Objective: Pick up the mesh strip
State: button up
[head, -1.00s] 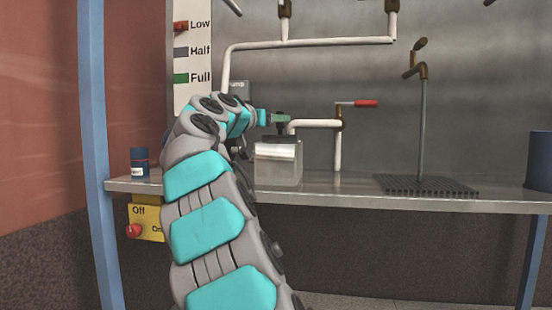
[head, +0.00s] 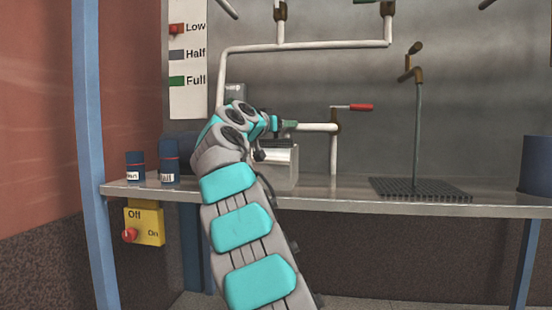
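I do not see a thing that I can clearly name as the mesh strip. A flat dark grid (head: 430,190) lies on the bench below the tall tap at the right; I cannot tell whether it is the strip. My gripper (head: 291,125) is at the end of my teal and grey arm, by the left end of a white pipe and above a silver box (head: 281,171). It is well to the left of the dark grid. Its fingers are small and partly hidden, so I cannot tell whether they are open or hold anything.
A red-handled valve (head: 357,107) rises there. Blue jars (head: 135,168) stand at the left end, and a dark blue container (head: 537,165) at the right. A yellow switch box (head: 146,225) hangs below.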

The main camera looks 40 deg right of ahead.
grip_shut()
dwell(0.4)
dwell(0.9)
